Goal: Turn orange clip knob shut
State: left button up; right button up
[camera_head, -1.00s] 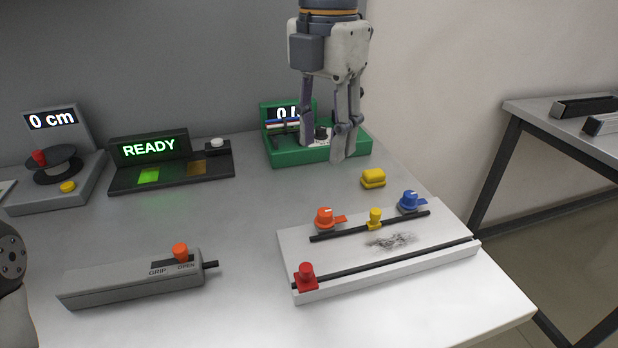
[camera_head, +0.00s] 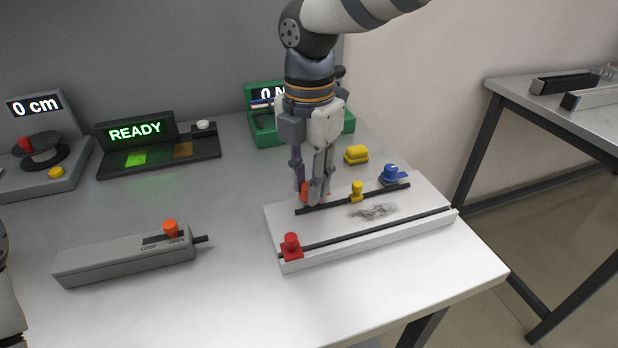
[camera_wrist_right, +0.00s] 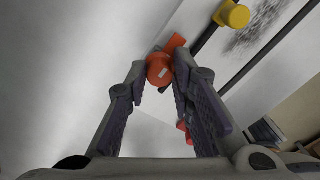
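The orange clip knob (camera_head: 304,191) sits at the left end of the short black rail on the white board (camera_head: 422,223). My right gripper (camera_head: 314,200) points down over it and partly hides it in the head view. In the right wrist view the orange knob (camera_wrist_right: 159,70) shows between the tips of my right gripper (camera_wrist_right: 160,72), with its orange tab pointing up and right. The two fingers are spread on either side of it; I cannot tell whether they touch it. My left gripper is out of view.
On the board are a yellow knob (camera_head: 357,191), a blue knob (camera_head: 390,174) and a red knob (camera_head: 291,244). A yellow block (camera_head: 356,154) lies behind. A grey box (camera_head: 124,258) with an orange slider (camera_head: 170,228) stands at left. The table between is clear.

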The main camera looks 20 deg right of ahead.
grip_shut()
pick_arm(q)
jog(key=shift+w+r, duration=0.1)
pick_arm(e)
jog(key=shift+r+m+p, duration=0.15)
jog(key=shift+m+p, duration=0.2)
jog(key=shift+m, duration=2.55)
jog(key=m, duration=0.6)
jog(key=shift+f, duration=0.2)
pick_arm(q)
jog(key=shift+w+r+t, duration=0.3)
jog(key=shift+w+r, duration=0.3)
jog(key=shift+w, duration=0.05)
pick_arm(e)
jog(key=m, duration=0.6)
